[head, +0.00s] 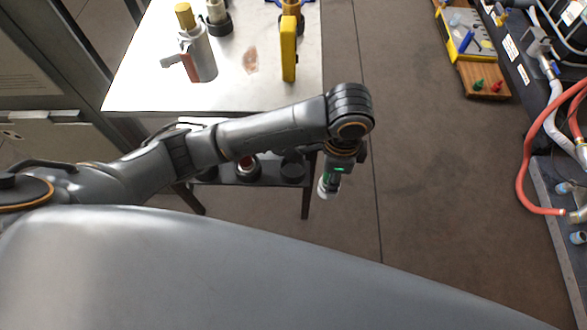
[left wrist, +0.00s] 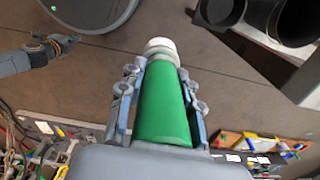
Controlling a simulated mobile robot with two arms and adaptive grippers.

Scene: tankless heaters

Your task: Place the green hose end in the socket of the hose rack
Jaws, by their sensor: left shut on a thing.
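My left gripper (head: 329,187) hangs below its arm, right of the table, over the floor. It is shut on the green hose end (left wrist: 165,105), a green tapered piece with a pale tip that sticks out past the fingers in the left wrist view. In the head view only its pale tip and a bit of green show. What seems to be my right gripper (left wrist: 64,42) is at the upper left of the left wrist view, too small to tell its jaws. I cannot make out the hose rack or its socket for sure.
A white-topped table (head: 140,80) holds a yellow tool (head: 289,48) and a grey canister (head: 200,55). A wooden board (head: 468,76) with green and red pieces lies at the upper right. A red hose (head: 522,170) hangs at the right. The floor (head: 430,190) between is clear.

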